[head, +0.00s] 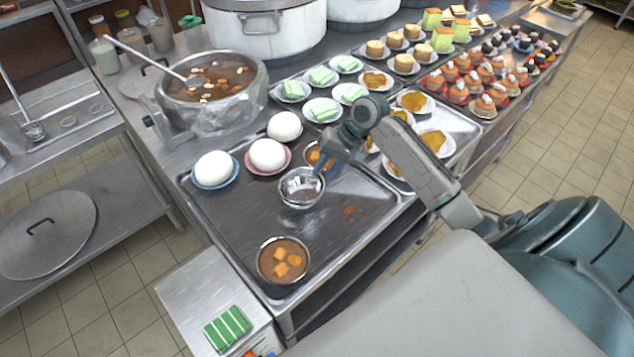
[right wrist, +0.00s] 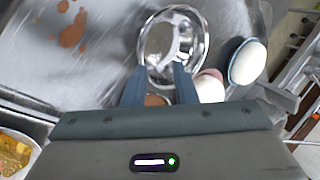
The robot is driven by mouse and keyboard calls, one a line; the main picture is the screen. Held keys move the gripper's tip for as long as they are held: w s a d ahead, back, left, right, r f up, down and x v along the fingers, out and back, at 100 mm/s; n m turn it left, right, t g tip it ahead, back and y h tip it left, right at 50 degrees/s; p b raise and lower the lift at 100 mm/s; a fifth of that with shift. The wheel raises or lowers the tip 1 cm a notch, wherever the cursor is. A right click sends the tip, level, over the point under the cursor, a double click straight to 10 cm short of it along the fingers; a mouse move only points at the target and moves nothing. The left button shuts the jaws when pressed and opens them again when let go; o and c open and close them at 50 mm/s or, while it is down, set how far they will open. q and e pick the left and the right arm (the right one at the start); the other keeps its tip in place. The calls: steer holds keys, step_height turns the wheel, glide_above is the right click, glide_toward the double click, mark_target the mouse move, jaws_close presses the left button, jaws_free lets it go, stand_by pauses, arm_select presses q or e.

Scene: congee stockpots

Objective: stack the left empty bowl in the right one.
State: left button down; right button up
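Shiny empty metal bowls (head: 301,190) stand on the dark steel tray (head: 225,215). They look like one nested in the other, with two rims close together, though the lower one is mostly hidden. They also show in the right wrist view (right wrist: 172,40). My right gripper (head: 322,168) is at their far right side in the head view. In the right wrist view its two fingers (right wrist: 160,80) are spread apart at the near rim, with nothing clearly pinched between them. My left gripper is in neither view.
A bowl of orange cubes in brown soup (head: 283,261) stands at the tray's near end. Another filled bowl (head: 313,155) is partly hidden behind the gripper. Several white domes on plates (head: 214,168) line the tray's far left. A stockpot (head: 212,95) stands behind.

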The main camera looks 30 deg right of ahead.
steer(key=shift+b+v, duration=0.3)
steer(key=shift+v, duration=1.85)
steer(key=shift+a, duration=0.1)
